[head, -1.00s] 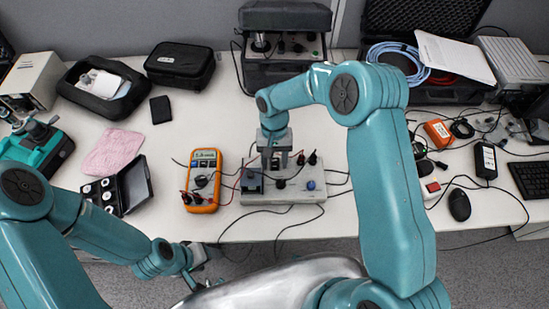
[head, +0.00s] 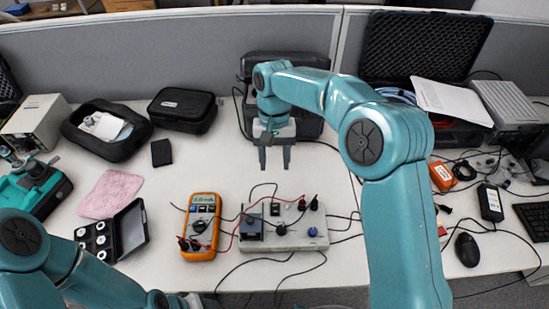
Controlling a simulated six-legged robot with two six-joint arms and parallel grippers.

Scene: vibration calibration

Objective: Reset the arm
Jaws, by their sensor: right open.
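My right arm reaches in from the lower right and bends over the desk. Its gripper (head: 275,165) points down with the two fingers apart and nothing between them. In the picture it is above the grey control box (head: 300,240), clear of its knobs and wires, and in front of the black case at the back. An orange multimeter (head: 201,226) lies left of the box, joined to it by red and black leads. My left arm shows at the lower left; its gripper is barely at the bottom edge, and its fingers cannot be made out.
On the left lie an open black case with round weights (head: 112,235), a pink cloth (head: 110,194), and black pouches (head: 182,110). On the right are a mouse (head: 467,249), a charger (head: 490,203) and loose cables. A grey partition (head: 150,60) stands behind. Bare desk lies between pouch and multimeter.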

